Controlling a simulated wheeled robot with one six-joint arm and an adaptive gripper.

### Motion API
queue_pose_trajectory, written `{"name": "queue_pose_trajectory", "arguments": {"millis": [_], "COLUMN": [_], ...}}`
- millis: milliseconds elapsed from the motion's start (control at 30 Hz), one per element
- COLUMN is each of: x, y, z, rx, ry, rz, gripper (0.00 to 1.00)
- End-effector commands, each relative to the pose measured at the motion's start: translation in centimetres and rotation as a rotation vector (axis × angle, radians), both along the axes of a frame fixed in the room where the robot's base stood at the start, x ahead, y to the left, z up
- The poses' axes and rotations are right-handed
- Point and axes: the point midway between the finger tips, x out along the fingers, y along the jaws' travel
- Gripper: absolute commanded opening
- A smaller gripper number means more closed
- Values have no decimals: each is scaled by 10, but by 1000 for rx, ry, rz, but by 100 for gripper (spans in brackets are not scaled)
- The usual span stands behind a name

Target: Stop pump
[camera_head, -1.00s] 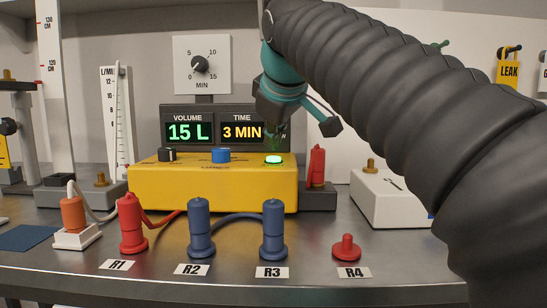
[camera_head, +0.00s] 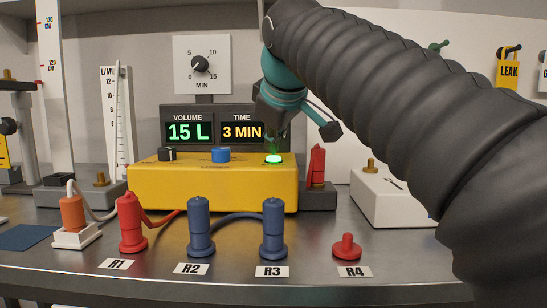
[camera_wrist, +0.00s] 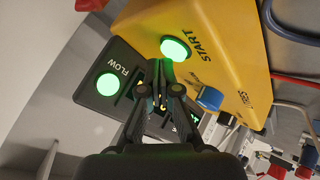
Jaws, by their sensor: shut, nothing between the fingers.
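The yellow pump box (camera_head: 205,191) stands on the bench with a black knob (camera_head: 167,154), a blue knob (camera_head: 221,154) and a lit green button (camera_head: 273,159) on its top. In the wrist view the green button (camera_wrist: 174,50) has the word START beside it. My gripper (camera_head: 272,143) is shut and empty, just above the green button in the head view. In the wrist view its fingertips (camera_wrist: 160,68) lie close to the button; I cannot tell whether they touch it. The display (camera_head: 210,129) behind reads VOLUME 15 L and TIME 3 MIN.
A green FLOW lamp (camera_wrist: 107,84) is lit. A white box (camera_head: 390,198) is at right.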

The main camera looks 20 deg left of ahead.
Motion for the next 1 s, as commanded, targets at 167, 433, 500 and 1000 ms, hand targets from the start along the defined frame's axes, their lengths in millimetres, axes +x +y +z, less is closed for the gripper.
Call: {"name": "queue_pose_trajectory", "arguments": {"millis": [167, 433, 500, 1000], "x": [0, 0, 0, 0], "y": [0, 0, 0, 0], "z": [-1, -4, -5, -8], "rx": [0, 0, 0, -1], "ry": [0, 0, 0, 1], "rz": [0, 0, 0, 0], "gripper": [0, 0, 0, 0]}}
